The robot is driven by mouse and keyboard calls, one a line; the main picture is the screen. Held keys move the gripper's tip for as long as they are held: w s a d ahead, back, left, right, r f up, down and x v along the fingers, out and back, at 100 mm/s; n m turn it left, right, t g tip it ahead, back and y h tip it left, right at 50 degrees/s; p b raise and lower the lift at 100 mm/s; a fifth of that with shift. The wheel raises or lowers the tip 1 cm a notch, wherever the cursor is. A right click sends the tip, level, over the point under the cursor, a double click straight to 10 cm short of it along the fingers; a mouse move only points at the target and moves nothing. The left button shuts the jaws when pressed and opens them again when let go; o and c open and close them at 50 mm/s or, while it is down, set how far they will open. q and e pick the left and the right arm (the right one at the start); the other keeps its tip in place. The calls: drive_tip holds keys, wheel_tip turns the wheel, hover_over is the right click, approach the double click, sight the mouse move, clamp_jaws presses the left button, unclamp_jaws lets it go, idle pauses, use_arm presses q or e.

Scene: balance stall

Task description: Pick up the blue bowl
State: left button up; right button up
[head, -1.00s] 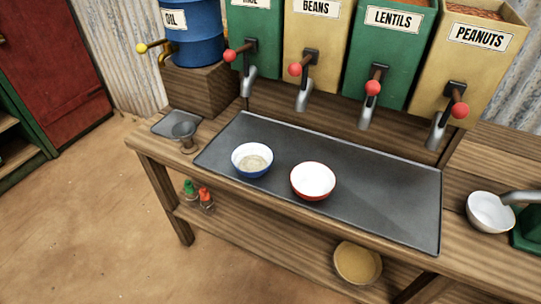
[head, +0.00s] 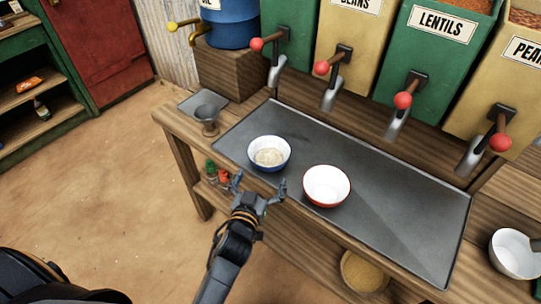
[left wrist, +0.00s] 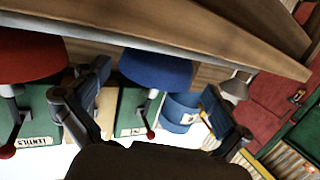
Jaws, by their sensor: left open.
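The blue bowl (head: 269,165), white inside with some pale grainy stuff in it, stands upright on the dark metal tray (head: 370,220) on the counter. My left gripper (head: 258,183) is open and empty at the counter's front edge, just in front of the blue bowl, with its fingers pointing toward it. In the left wrist view the blue bowl (left wrist: 155,68) shows ahead between the spread fingers of the left gripper (left wrist: 150,95). A red bowl (head: 326,186), white inside and seemingly empty, stands just right of the blue one. My right gripper is not in view.
Dispensers with red-knobbed levers line the back, among them the lentils bin (head: 435,45). A metal cup (head: 206,118) stands left of the tray. Another white bowl (head: 514,254) is at far right. The tray's right part is clear.

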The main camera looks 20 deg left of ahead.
sight(273, 150)
use_arm(q)
drive_tip(key=w, duration=0.3)
drive_tip(key=w+f, duration=0.1)
drive_tip(key=w, duration=0.4)
drive_tip(key=shift+w+a+f+p, duration=0.2)
drive_tip(key=shift+w+a+p, duration=0.05)
drive_tip(key=shift+w+p, duration=0.1)
drive_tip(key=shift+s, duration=0.1)
drive_tip(key=shift+c, duration=0.2)
drive_tip(key=c, duration=0.9)
